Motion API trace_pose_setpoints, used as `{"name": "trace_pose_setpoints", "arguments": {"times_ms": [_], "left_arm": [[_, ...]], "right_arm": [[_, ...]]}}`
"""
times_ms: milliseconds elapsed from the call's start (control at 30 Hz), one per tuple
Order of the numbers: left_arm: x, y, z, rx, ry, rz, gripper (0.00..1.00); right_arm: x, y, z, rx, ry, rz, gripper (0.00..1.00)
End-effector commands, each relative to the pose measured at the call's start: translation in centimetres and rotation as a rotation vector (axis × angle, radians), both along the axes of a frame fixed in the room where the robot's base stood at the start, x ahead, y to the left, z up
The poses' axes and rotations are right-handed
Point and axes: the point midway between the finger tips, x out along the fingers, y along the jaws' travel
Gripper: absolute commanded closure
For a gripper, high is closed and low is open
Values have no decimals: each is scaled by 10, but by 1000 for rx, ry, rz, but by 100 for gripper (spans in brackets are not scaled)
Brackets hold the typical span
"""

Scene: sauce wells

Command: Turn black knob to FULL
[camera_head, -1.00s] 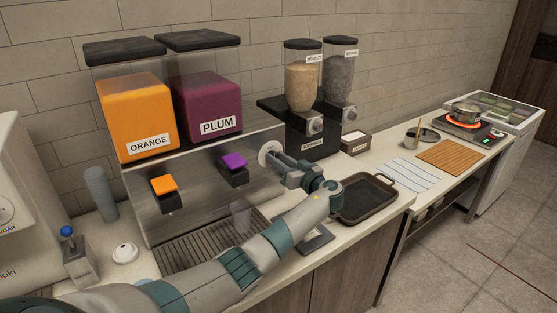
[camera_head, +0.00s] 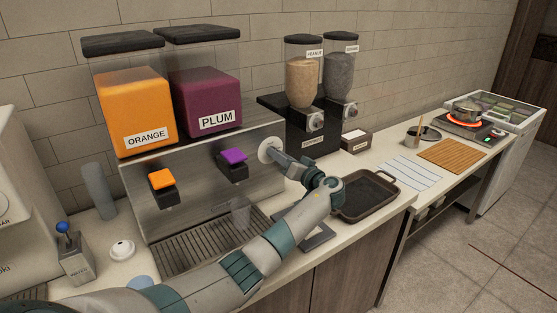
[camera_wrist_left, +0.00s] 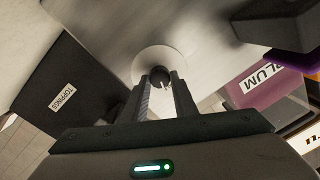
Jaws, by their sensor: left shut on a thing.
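The black knob (camera_wrist_left: 160,77) sits on a round white dial plate (camera_wrist_left: 155,62) on the metal side of the juice dispenser, in the left wrist view. The dial plate also shows in the head view (camera_head: 267,149), where the gripper and arm cover the knob. My left gripper (camera_wrist_left: 163,88) is shut on the black knob, one finger on each side of it. In the head view my left gripper (camera_head: 277,157) reaches the dial from the lower right. Any markings on the dial are too blurred to read. My right gripper is in neither view.
The dispenser holds an orange tank (camera_head: 135,110) and a plum tank (camera_head: 208,103). A clear cup (camera_head: 240,214) stands on the drip tray (camera_head: 200,248) below. A dark pan (camera_head: 367,197) lies right of my arm. Two topping dispensers stand behind, with a black base (camera_head: 283,125).

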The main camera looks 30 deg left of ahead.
Motion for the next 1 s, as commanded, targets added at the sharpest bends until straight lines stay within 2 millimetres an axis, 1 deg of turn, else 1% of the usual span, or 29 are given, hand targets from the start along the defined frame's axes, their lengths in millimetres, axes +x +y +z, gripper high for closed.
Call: {"name": "trace_pose_setpoints", "arguments": {"times_ms": [33, 100, 467, 767, 1000], "left_arm": [[0, 0, -3, 16, 40, 0, 97], [0, 0, -3, 41, 101, 0, 97], [0, 0, -3, 172, 419, -1, 97], [0, -1, -2, 282, 683, -1, 97], [0, -1, -2, 365, 888, -1, 97]], "right_arm": [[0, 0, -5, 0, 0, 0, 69], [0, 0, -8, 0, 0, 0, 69], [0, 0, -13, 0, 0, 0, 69], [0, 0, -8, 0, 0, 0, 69], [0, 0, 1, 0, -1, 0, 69]]}}
